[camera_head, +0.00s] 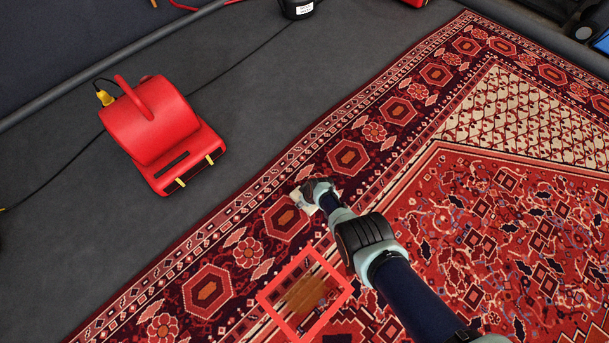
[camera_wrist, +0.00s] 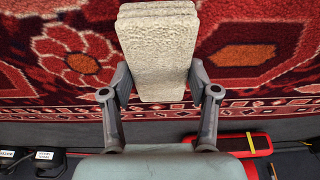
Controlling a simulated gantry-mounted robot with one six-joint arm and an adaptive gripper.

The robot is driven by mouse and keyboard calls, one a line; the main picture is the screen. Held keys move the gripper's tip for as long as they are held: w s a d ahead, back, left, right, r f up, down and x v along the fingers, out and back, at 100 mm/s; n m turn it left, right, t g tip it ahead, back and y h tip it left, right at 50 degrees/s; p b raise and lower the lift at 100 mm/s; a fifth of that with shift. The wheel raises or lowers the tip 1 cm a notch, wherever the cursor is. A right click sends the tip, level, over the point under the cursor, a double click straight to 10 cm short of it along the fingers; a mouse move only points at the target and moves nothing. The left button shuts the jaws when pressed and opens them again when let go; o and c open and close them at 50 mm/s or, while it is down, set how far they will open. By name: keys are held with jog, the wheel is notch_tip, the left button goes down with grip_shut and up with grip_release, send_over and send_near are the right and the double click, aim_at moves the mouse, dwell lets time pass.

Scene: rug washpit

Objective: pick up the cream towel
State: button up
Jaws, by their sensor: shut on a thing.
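The cream towel (camera_wrist: 158,45) is a folded, thick, textured pad in the wrist view, between the two fingers of my gripper (camera_wrist: 160,82). The fingers press on its left and right sides. In the head view my gripper (camera_head: 311,193) is over the patterned border of the rug, and only a small pale part of the towel (camera_head: 301,203) shows beside it. My gripper and wrist hide the rest. I cannot tell whether the towel still touches the rug.
The red patterned rug (camera_head: 500,235) spreads under my arm. A red blower (camera_head: 148,120) with a cable stands on the grey floor (camera_head: 265,85). A black object (camera_head: 297,8) is at the top.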

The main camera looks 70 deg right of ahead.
jog(key=shift+c, duration=0.2)
notch_tip(320, 180, up, 20)
jog(key=p, duration=1.8)
